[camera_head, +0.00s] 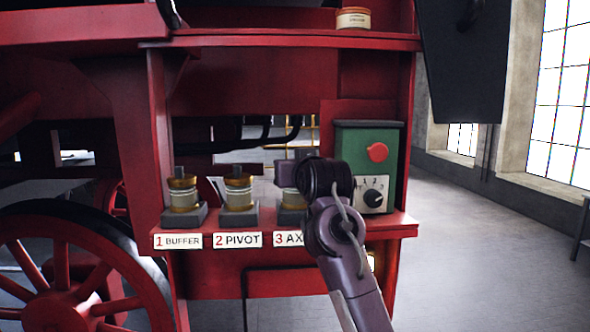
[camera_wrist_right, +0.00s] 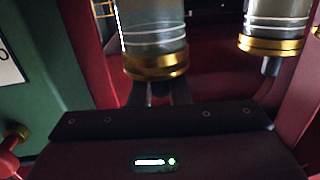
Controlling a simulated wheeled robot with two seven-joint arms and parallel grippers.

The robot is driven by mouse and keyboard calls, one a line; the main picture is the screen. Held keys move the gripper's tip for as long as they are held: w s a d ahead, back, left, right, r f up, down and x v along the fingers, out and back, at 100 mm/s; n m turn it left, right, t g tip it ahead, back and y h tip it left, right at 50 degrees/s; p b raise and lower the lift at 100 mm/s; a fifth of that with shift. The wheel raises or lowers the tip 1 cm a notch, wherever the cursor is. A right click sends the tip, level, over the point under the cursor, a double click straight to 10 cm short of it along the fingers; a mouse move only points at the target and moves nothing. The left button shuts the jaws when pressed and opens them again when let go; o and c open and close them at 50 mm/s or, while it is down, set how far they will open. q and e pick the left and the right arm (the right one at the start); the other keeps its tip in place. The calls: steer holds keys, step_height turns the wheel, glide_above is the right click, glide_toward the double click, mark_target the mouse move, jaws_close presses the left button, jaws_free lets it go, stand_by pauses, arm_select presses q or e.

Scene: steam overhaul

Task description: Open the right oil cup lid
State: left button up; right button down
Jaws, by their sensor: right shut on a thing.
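The right oil cup (camera_head: 292,199) stands on the red shelf above the label that starts "3 AX". My right arm partly hides it in the head view. In the right wrist view, which looks upside down, its clear body (camera_wrist_right: 153,28) and brass lid (camera_wrist_right: 156,67) show just beyond the gripper. My right gripper (camera_wrist_right: 160,94) is shut at the top of this lid, on what appears to be its knob; the knob itself is hidden between the fingers. The lid sits on the cup, with no clear gap between them. My left gripper is out of view.
The pivot cup (camera_head: 238,193) and buffer cup (camera_head: 183,195) stand to the left on the red shelf (camera_head: 400,229). A green control box (camera_head: 342,146) with a red button and dial stands close on the right. A tin (camera_head: 353,18) sits on the upper ledge.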

steer(key=g, duration=0.1)
steer(key=r+g, duration=0.1)
steer(key=shift+w+r+g, duration=0.15)
steer(key=shift+w+g, duration=0.2)
steer(key=shift+g, duration=0.05)
steer(key=shift+w+r+m+g, duration=0.15)
steer(key=shift+w+g, duration=0.1)
steer(key=shift+g, duration=0.5)
steer(key=shift+w+r+m+g, duration=0.15)
steer(key=shift+w+g, duration=0.1)
steer(key=shift+g, duration=0.5)
steer(key=shift+h, duration=0.3)
steer(key=c, duration=1.4)
jaws_free()
